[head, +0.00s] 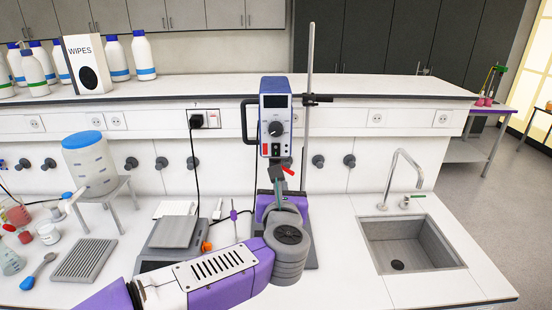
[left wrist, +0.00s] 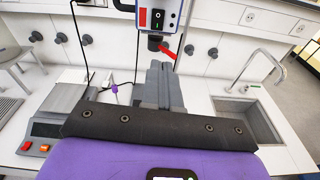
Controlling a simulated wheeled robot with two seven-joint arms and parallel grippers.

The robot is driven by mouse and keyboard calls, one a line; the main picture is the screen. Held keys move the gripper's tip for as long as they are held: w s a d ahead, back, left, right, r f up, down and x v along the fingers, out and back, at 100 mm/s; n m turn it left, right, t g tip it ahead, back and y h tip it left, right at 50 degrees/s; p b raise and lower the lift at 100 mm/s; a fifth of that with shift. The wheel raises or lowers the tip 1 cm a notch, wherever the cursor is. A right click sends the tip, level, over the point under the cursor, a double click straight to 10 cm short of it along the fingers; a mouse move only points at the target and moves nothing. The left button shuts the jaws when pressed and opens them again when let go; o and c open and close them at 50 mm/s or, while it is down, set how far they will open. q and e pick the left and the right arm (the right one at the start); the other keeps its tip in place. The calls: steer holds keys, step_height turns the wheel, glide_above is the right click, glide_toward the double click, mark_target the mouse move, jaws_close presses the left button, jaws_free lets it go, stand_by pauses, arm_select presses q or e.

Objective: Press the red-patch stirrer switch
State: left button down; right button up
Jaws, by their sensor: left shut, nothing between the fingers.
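The overhead stirrer (head: 275,115) hangs on a metal stand at the middle of the bench, with a blue top, dark display and black knob. Its red patch (head: 265,149) is at the panel's lower left; it also shows in the left wrist view (left wrist: 142,17), beside a black switch (left wrist: 157,18). Below is a dark chuck (left wrist: 155,43) with a red lever (left wrist: 167,53). My left gripper (left wrist: 160,68) is shut and empty, its fingers pointing toward the stirrer, below the panel and apart from the patch. In the head view my left gripper (head: 281,186) is partly hidden by its own wrist.
A balance (head: 175,233) stands left of the stirrer, with a purple-handled tool (head: 233,216) near it. A sink (head: 410,243) with a tap is at right. A jug (head: 90,163) stands on a stool at left. The shelf (head: 200,100) runs behind the stirrer.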

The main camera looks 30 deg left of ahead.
mark_target(276, 155)
arm_select(q)
steer(key=shift+s+r+n, duration=0.4)
steer(key=shift+r+n, duration=0.1)
steer(key=shift+a, duration=0.1)
steer(key=p+x, duration=0.2)
steer(key=x, duration=1.2)
